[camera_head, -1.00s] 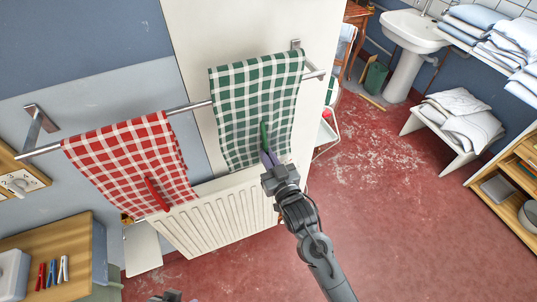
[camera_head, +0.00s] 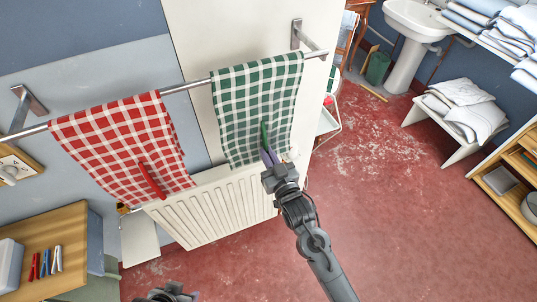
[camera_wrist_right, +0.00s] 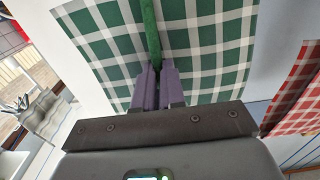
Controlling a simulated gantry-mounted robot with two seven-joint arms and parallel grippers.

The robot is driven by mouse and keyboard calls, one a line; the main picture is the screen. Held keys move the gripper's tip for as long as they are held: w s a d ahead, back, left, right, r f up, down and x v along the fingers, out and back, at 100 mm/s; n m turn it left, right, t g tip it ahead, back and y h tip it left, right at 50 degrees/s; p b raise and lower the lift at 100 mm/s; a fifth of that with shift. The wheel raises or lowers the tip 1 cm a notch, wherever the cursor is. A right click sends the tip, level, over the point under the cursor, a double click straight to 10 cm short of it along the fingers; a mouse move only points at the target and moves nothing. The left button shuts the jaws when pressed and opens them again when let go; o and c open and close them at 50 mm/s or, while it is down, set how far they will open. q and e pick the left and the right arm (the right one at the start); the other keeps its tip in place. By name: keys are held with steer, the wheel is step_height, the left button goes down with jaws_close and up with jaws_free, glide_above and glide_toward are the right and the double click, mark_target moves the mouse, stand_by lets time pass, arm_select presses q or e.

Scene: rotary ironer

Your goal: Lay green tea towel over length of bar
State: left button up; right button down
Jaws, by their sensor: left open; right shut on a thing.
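The green checked tea towel (camera_head: 245,100) hangs over the right part of the metal bar (camera_head: 186,87), with its front face hanging down before the radiator. My right gripper (camera_head: 268,150) is in front of the towel's lower half, shut on a slim green peg-like piece (camera_head: 264,134). In the right wrist view, this green piece (camera_wrist_right: 151,35) stands between the purple fingers with the towel (camera_wrist_right: 205,55) behind it. I cannot tell whether it touches the cloth. My left gripper (camera_head: 170,292) shows only partly at the bottom edge, open and away from the towel.
A red checked towel (camera_head: 118,140) with a red peg (camera_head: 152,180) hangs on the bar to the left. A white radiator (camera_head: 215,208) is below. Coloured pegs (camera_head: 45,263) lie on a wooden top (camera_head: 50,228) at lower left.

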steer(key=shift+f, duration=0.45)
stand_by(0.5)
steer(key=c, duration=1.1)
jaws_free()
steer(key=shift+c, duration=0.2)
